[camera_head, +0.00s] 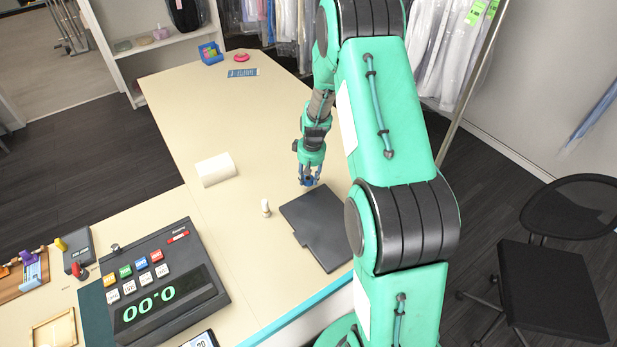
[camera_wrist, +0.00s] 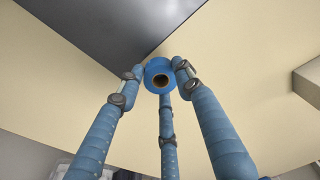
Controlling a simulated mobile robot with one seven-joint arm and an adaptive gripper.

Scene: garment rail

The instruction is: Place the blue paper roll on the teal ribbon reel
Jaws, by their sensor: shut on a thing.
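My gripper (camera_head: 309,181) hangs over the far edge of the dark grey plate on the counter. Its fingers are closed around the blue paper roll (camera_head: 308,182). In the wrist view the fingertips of my gripper (camera_wrist: 159,76) press on the blue paper roll (camera_wrist: 159,65) from several sides, and its brown hollow core faces the camera. The roll appears held above the surface; the exact height is hard to tell. I cannot pick out the teal ribbon reel in either view; my arm covers part of the counter.
The dark grey plate (camera_head: 319,232) lies near the counter's right edge. A small pale peg-like object (camera_head: 265,207) and a white roll (camera_head: 215,169) are to the left. A large keypad device (camera_head: 163,290) sits at front left. The counter's far middle is clear.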

